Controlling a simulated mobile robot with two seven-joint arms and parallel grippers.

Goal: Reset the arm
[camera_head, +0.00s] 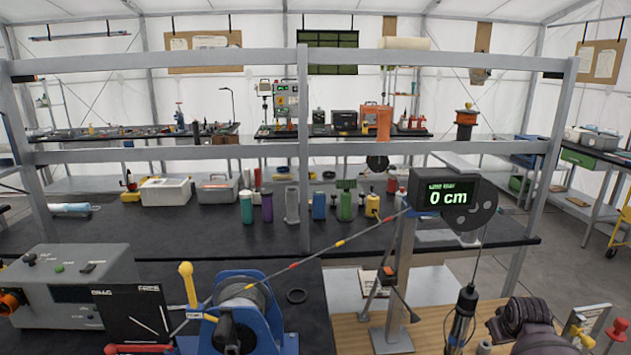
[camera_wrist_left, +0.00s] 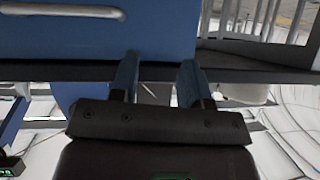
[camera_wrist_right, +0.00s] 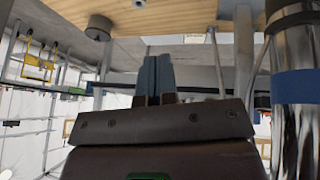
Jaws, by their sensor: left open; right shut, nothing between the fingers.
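My left gripper (camera_wrist_left: 158,75) shows in the left wrist view. Its two fingers are apart with nothing between them, in front of a blue panel (camera_wrist_left: 160,25) with a silver handle. My right gripper (camera_wrist_right: 156,75) shows in the right wrist view. Its fingers are pressed together and hold nothing, below a wooden surface (camera_wrist_right: 160,12) in that picture. A shiny metal cylinder with a blue band (camera_wrist_right: 296,86) stands close at its right.
A blue winch (camera_head: 245,315) stands on the black bench. Its cable runs to a counter reading 0 cm (camera_head: 447,196) on a grey stand. A dark probe (camera_head: 463,312) hangs at the right. A grey frame (camera_head: 300,150) spans the view. Several bottles stand behind.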

